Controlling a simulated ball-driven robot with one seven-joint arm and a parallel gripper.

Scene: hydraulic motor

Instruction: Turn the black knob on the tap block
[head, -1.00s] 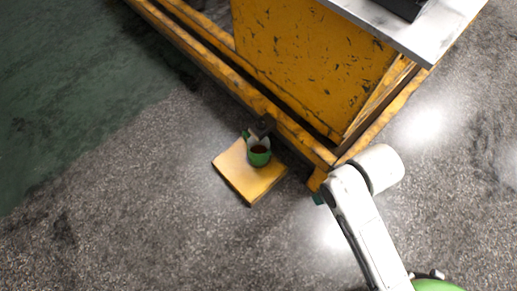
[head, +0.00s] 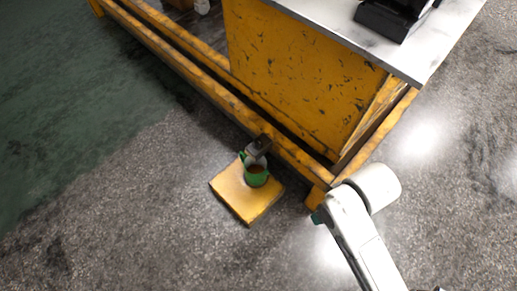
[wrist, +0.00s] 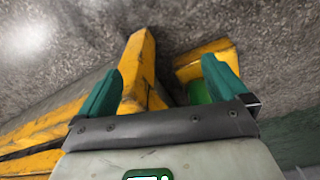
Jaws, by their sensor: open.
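My gripper (head: 318,216) is to the right of the plate, near the frame's corner, mostly hidden behind my white arm. In the wrist view my gripper (wrist: 161,72) has its two green fingers wide apart with nothing held.
The yellow frame's beam (head: 180,73) runs diagonally, with its corner close to my arm. A yellow cabinet with a grey top (head: 440,50) stands on it, with a black object (head: 388,18) on top. The speckled floor at lower left is clear.

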